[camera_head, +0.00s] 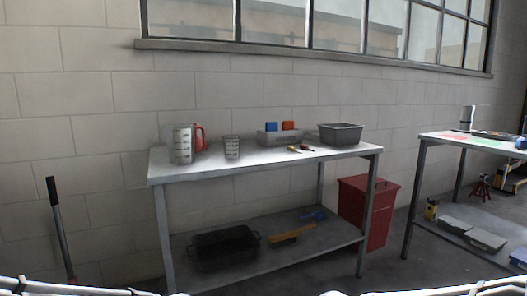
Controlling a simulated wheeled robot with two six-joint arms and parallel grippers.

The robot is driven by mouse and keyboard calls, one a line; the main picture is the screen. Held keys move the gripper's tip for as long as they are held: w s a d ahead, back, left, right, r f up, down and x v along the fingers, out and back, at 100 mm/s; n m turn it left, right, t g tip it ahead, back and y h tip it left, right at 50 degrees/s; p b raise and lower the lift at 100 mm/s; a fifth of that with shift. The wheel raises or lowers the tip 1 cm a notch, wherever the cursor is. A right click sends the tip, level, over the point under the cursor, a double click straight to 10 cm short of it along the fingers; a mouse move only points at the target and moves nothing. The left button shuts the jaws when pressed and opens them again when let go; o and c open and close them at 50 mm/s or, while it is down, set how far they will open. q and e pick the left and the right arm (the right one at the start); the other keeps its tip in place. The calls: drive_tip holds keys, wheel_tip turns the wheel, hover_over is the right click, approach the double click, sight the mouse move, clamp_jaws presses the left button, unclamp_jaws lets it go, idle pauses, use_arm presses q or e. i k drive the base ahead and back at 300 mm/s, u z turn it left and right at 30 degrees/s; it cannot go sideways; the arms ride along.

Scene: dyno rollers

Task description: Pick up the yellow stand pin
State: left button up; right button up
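A small yellow item (293,149) lies on the metal table (205,170), near its front edge and right of the middle. It may be the yellow stand pin, but it is too small to tell. A small red and dark item (307,148) lies just to its right. White parts of my own body show along the bottom edge. Neither of my grippers is in view.
On the table stand a measuring jug (182,145), a red-handled container (199,137), a clear cup (231,148), a grey bin (280,138) and a grey tub (341,134). A black tray (223,246) and brush (291,234) lie below. A red cabinet (379,215) stands right.

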sight(291, 148)
drive_tip(key=u, duration=0.25)
drive_tip(key=k, duration=0.35)
drive_tip(key=u, duration=0.65)
drive_tip(key=i, duration=1.4)
drive_tip(key=z, duration=0.65)
drive_tip(key=i, duration=0.65)
drive_tip(key=z, duration=1.3)
drive_tip(key=i, duration=0.6)
drive_tip(key=z, duration=0.55)
